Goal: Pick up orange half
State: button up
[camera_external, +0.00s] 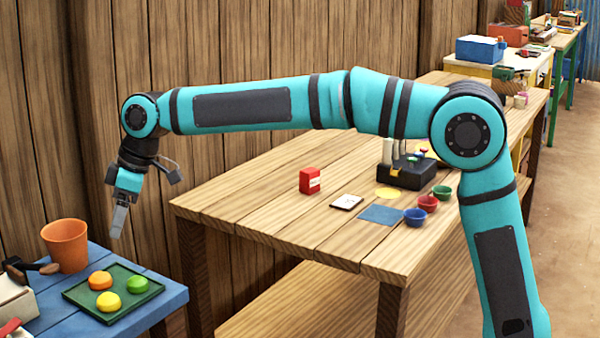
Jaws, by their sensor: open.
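An orange half (100,280) lies on a dark green tray (86,308) at the lower left, on a blue table. A yellow piece (108,301) lies just in front of it and a green piece (137,284) to its right; both are round and of similar size. My gripper (115,235) points down in the air above the back of the tray, apart from the orange half. It is open and empty. From this side its fingers overlap, so the gap between them is hidden.
An orange pot (65,246) stands behind the tray, left of my gripper. A pale box (12,300) is at the left edge. The wooden table (290,222) at the right holds a red box (310,180), cards and small bowls. A plank wall runs behind.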

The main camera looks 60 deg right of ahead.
send_over(101, 273)
jog(key=s+d, duration=0.2)
jog(key=f, duration=0.7)
jog(key=shift+w+d+f, duration=0.15)
jog(key=shift+w, duration=0.05)
jog(key=x, duration=0.4)
jog(key=shift+s+a, duration=0.15)
jog(key=shift+a, duration=0.25)
jog(key=shift+w+a+f, duration=0.1)
jog(key=shift+w+f, duration=0.1)
jog(key=shift+f, duration=0.25)
jog(key=c, duration=1.1)
